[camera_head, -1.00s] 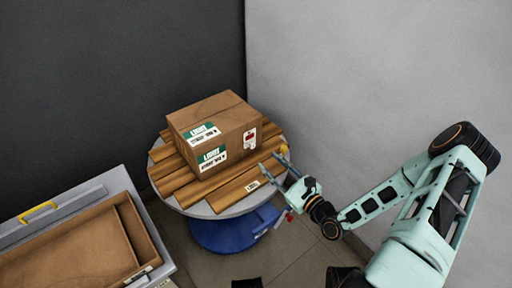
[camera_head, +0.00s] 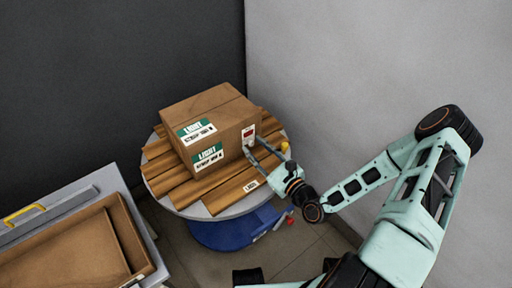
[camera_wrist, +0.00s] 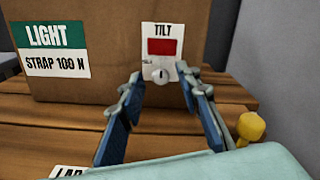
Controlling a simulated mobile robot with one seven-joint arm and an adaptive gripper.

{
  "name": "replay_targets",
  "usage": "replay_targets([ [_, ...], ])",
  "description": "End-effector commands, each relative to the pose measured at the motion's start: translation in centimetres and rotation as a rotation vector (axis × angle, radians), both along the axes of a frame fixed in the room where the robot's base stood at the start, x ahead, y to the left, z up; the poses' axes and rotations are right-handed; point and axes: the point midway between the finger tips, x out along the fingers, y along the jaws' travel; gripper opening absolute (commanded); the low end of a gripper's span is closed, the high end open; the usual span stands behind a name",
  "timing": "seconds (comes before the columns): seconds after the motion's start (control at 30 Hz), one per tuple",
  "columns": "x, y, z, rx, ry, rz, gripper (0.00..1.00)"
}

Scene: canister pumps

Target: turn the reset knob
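A cardboard box (camera_head: 215,132) carries a white TILT label (camera_wrist: 162,33) with a red window (camera_wrist: 162,46) on its right face. A small pale round knob (camera_wrist: 160,74) sits at the bottom of this label, with a dark mark on it. My gripper (camera_head: 256,147) reaches towards this label from the front right. In the wrist view, its two blue-grey fingers (camera_wrist: 160,82) are apart, one on each side of the knob. They look empty. I cannot tell whether the fingertips touch the box face. In the head view the knob is too small to make out.
The box stands on wooden slats on a round table (camera_head: 212,212) with a blue base (camera_head: 225,234). A yellow knob (camera_wrist: 251,127) stands at the table's right edge, close to my right finger. Walls stand behind and right.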

Motion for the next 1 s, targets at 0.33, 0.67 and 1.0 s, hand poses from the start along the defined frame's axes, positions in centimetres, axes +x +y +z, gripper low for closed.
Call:
replay_targets([
  [0.33, -0.01, -0.01, -0.01, 0.0, 0.0, 0.0, 0.0],
  [0.67, 0.0, 0.02, 0.16, 0.039, 0.028, 0.0, 0.0],
  [1.0, 0.02, -0.02, 0.41, 0.233, 0.159, -0.002, 0.0],
])
